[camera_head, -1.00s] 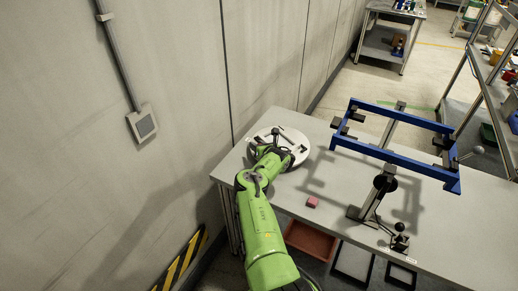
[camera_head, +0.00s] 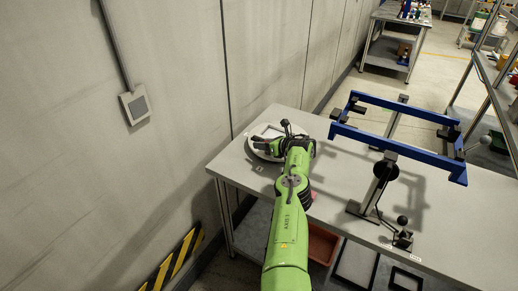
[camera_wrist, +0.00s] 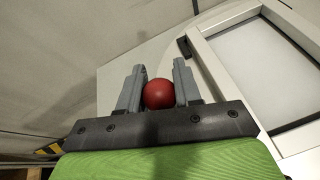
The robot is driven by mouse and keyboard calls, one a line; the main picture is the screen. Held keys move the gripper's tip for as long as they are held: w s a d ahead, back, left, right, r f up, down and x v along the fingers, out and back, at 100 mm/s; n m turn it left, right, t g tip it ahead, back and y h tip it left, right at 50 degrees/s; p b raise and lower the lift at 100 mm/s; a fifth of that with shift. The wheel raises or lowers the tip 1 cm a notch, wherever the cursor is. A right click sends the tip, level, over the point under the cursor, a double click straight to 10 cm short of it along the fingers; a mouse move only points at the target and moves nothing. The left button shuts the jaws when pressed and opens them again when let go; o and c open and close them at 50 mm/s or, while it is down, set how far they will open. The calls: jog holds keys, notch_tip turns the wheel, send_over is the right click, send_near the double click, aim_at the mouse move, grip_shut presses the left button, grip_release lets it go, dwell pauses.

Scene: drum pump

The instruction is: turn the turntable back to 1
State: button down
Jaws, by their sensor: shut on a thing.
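The turntable (camera_head: 253,151) is a pale round disc at the far left end of the grey table. Part of it is hidden behind my arm. In the wrist view the white disc (camera_wrist: 240,62) carries a raised pale frame (camera_wrist: 225,75) around a grey panel. My gripper (camera_wrist: 158,85) is shut on a red ball knob (camera_wrist: 158,94), with one grey finger on each side of it. In the head view my gripper (camera_head: 262,145) is over the left part of the disc. The knob cannot be made out there. I cannot read which number the turntable stands at.
A blue frame (camera_head: 395,143) on a post stands on the table (camera_head: 330,205) to the right of my arm. A black lever base (camera_head: 403,238) stands near the front edge. The wall is close on the left. A reddish bin (camera_head: 322,243) is under the table.

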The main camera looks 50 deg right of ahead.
jog(key=shift+s+r, duration=0.1)
jog(key=shift+s, duration=0.05)
dwell(0.5)
jog(key=c, duration=0.8)
grip_release()
jog(key=shift+s, duration=0.1)
jog(key=p+v, duration=0.4)
jog(key=shift+s+d, duration=0.1)
jog(key=shift+d, duration=0.1)
jog(key=s+p, duration=0.1)
jog(key=s, duration=0.5)
jog(key=s+d+f+p, duration=0.1)
jog(key=s, duration=0.2)
jog(key=shift+p, duration=0.35)
jog(key=shift+a+f, duration=0.1)
jog(key=shift+a, duration=0.05)
